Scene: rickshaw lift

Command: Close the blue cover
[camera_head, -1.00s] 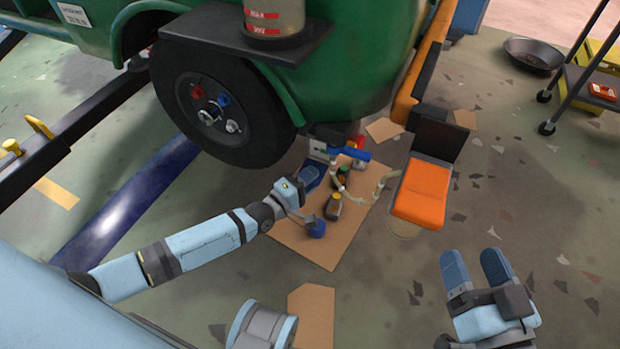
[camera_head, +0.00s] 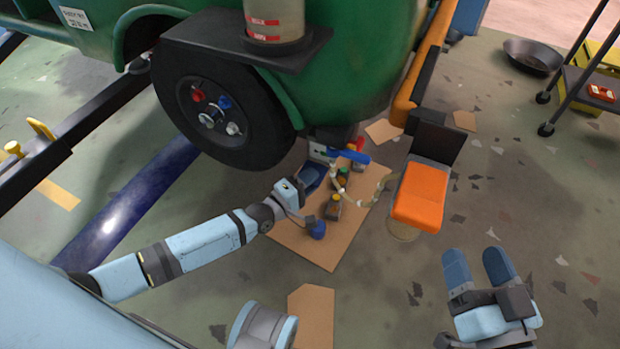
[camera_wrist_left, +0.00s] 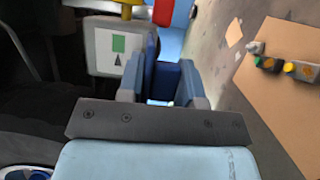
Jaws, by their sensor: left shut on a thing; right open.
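The blue cover (camera_head: 352,156) shows as a bright blue piece beside a white box (camera_head: 320,150) under the green vehicle, behind the wheel. My left gripper (camera_head: 312,178) reaches up to it and is shut on it. In the left wrist view the bright blue cover (camera_wrist_left: 171,46) runs down between the fingers. The white box (camera_wrist_left: 112,48), with a green square and a dark arrow, stands just left of them. The exact contact is partly hidden by the fingers. My right gripper (camera_head: 480,272) is open and empty above the floor at lower right.
The vehicle's wheel (camera_head: 262,140) stands left of the box. An orange seat (camera_head: 420,193) is to the right. Cardboard (camera_head: 290,235) with several small bottles lies below. A black pan (camera_head: 532,56) and a cart are at far right. Floor around my right gripper is clear.

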